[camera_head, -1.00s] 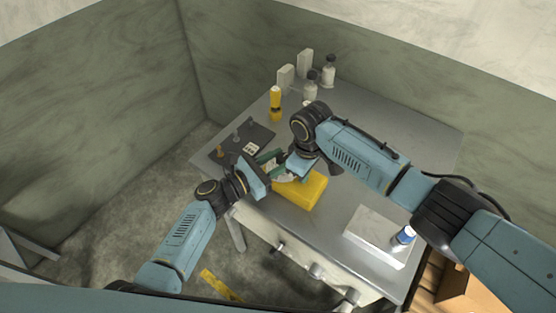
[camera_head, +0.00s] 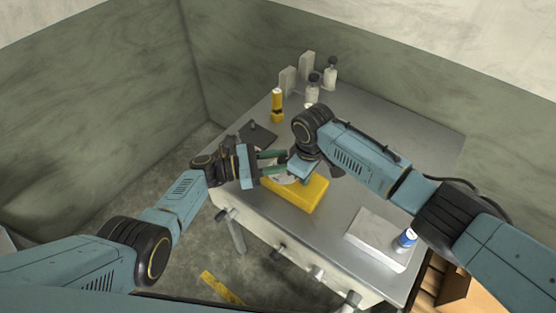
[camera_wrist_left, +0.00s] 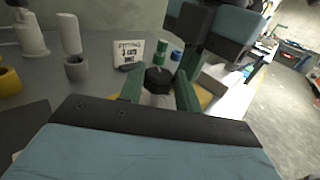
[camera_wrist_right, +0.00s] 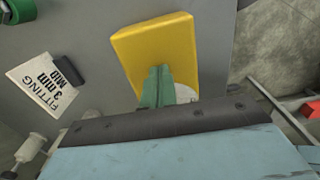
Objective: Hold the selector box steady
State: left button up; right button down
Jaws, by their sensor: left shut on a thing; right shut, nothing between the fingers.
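A yellow box (camera_head: 302,193), which I take for the selector box, lies on the grey bench near its front edge. It also shows in the right wrist view (camera_wrist_right: 157,45). My left gripper (camera_head: 274,162) reaches in from the left at the box's far-left end. In the left wrist view, its green fingers are shut on a dark-topped, pale-sided knob (camera_wrist_left: 157,80); whether this belongs to the box I cannot tell. My right gripper (camera_wrist_right: 158,76) is shut and empty, its fingertips over the yellow box, partly hiding a white round part (camera_wrist_right: 185,93).
A card (camera_wrist_right: 43,84) with fitting text stands on the bench (camera_head: 380,140). A yellow bottle (camera_head: 277,106) and several pale containers stand at the back. A pale slab (camera_head: 372,238) with a blue-and-white can (camera_head: 407,238) lies at right. A dark mat (camera_head: 258,136) is partly hidden.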

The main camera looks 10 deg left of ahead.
pick_arm(q)
jog(key=shift+s+d+f, duration=0.15)
jog(key=shift+s+f, duration=0.05)
jog(key=o, duration=1)
jog(key=shift+c, duration=0.2)
jog(key=shift+w+a+r, duration=0.1)
jog(key=shift+a, duration=0.1)
jog(key=shift+a, duration=0.3)
jog(key=v, duration=1.1)
jog(key=shift+s, duration=0.25)
